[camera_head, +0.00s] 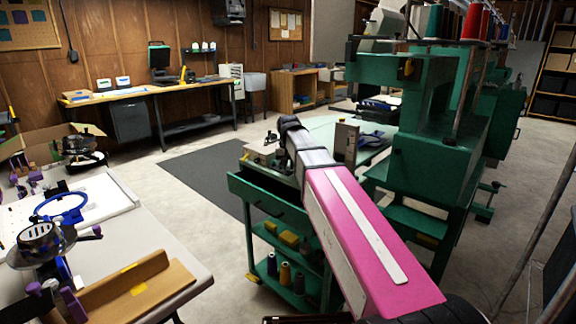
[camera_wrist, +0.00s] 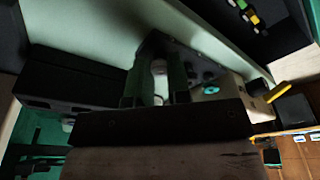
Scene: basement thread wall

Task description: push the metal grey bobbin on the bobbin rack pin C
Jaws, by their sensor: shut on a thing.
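In the wrist view my gripper (camera_wrist: 160,88) has its two dark green-lit fingers closed around a small pale grey cylindrical thing (camera_wrist: 159,68), which looks like the metal grey bobbin. The fingers hide most of it. Just beyond is a dark block with small round marks; I cannot tell whether it is the bobbin rack, and no pin C label is readable. A teal ring (camera_wrist: 210,90) lies to the right of the fingers. In the head view my arm reaches over the green cart (camera_head: 270,197), and its wrist hides the fingers.
A green multi-spool machine (camera_head: 435,160) stands close right of my arm. A white table (camera_head: 135,225) with a blue hoop (camera_head: 62,208) is at left. In the wrist view a long dark box (camera_wrist: 75,85) lies left of the fingers and a yellow rod (camera_wrist: 278,91) is at right.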

